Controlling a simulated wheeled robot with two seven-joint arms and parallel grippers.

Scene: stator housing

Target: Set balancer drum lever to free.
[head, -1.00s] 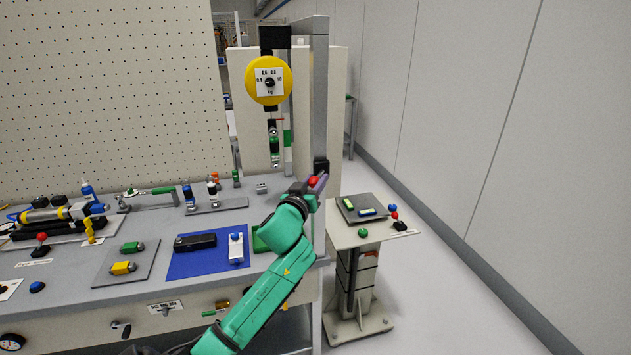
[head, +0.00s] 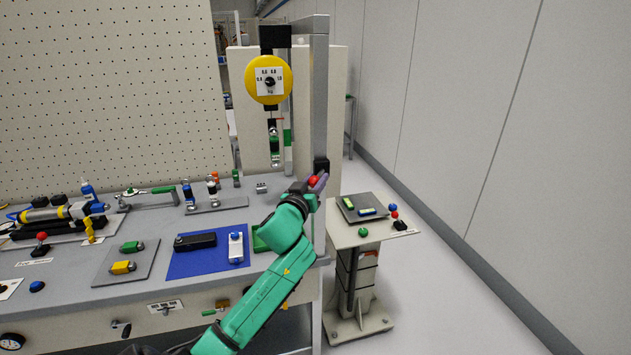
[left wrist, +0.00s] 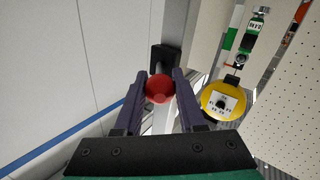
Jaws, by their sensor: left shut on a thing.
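The balancer drum (head: 269,80) is a yellow disc with a white dial plate and a black centre, hung high on a grey post. A red ball knob (head: 313,181) sits by a black block (head: 321,165) lower on the post. My left gripper (head: 317,184) has its purple fingers closed around the knob. In the left wrist view the red ball (left wrist: 160,88) lies between both fingers, with the black block (left wrist: 164,58) beyond. The lever's shaft is mostly hidden by my gripper. The drum also shows in the left wrist view (left wrist: 222,101). My right gripper is not visible.
A green and silver tool (head: 275,150) hangs under the drum. The workbench (head: 75,270) holds a blue mat (head: 208,262), a grey tray (head: 125,264) and several fixtures. A small stand (head: 345,236) with a tray and coloured knobs is at the right. The floor right of it is clear.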

